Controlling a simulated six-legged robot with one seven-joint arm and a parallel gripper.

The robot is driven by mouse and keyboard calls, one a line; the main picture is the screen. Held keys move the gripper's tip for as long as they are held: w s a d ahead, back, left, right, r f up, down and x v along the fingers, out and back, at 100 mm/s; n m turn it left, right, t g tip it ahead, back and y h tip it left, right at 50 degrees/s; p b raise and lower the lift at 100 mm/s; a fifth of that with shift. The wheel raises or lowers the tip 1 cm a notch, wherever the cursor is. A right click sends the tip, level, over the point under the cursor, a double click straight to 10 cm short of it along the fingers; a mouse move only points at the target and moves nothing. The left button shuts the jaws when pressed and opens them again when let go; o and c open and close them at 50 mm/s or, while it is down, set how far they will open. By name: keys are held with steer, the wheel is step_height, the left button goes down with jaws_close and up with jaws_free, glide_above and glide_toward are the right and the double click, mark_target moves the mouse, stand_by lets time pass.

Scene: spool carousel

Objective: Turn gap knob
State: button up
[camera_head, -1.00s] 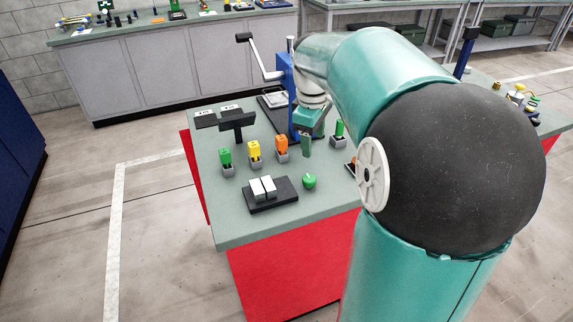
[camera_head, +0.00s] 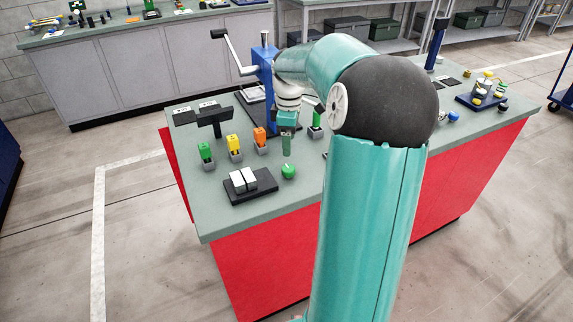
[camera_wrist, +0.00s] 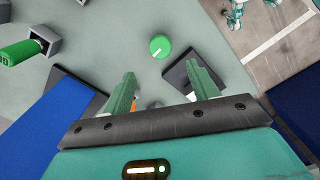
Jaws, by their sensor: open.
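A round green knob (camera_head: 288,171) stands on the grey-green bench top, right of a black plate (camera_head: 262,191) carrying two white blocks. In the wrist view the knob (camera_wrist: 159,46) shows from above with a short white mark on its face. My gripper (camera_head: 287,146) points down over the bench, just behind the knob in the head view. In the wrist view my gripper (camera_wrist: 161,76) has its two green fingers spread wide with nothing held. The knob lies ahead of the fingertips, roughly centred between them, and looks untouched.
Green (camera_head: 206,151), yellow (camera_head: 235,144) and orange (camera_head: 260,136) pieces stand in grey holders left of my gripper. A blue crank machine (camera_head: 264,66) stands behind it. A dark T-shaped stand (camera_head: 215,123) is at the left. The bench's front left corner is clear.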

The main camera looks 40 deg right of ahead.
mark_target(288, 168)
step_height(288, 168, down, 9)
steer(key=shift+f, duration=0.2)
steer(key=c, duration=1)
